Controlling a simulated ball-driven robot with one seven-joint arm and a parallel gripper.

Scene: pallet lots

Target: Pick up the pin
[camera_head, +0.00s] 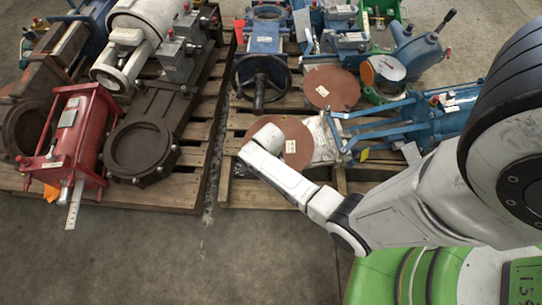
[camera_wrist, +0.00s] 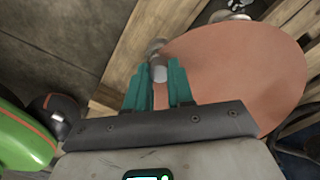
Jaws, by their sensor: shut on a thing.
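The pin (camera_wrist: 158,66) is a grey metal cylinder with a wider, rounded end, seen in the wrist view just beyond my fingers. My gripper (camera_wrist: 160,78) has two teal fingers, one on each side of the pin, and is shut on it. The lower part of the pin is hidden between the fingers. The pin overlaps the left edge of a red-brown disc in this view; I cannot tell whether they touch. In the head view my arm reaches over the front of the right pallet, and both the gripper tips and the pin are hidden.
The red-brown disc (camera_wrist: 240,65) lies under my gripper; a second disc (camera_head: 331,87) is behind. Blue valves (camera_head: 455,108) crowd the right pallet (camera_head: 240,190). A red actuator (camera_head: 78,135) and brown valve stand on the left pallet. The concrete floor in front is clear.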

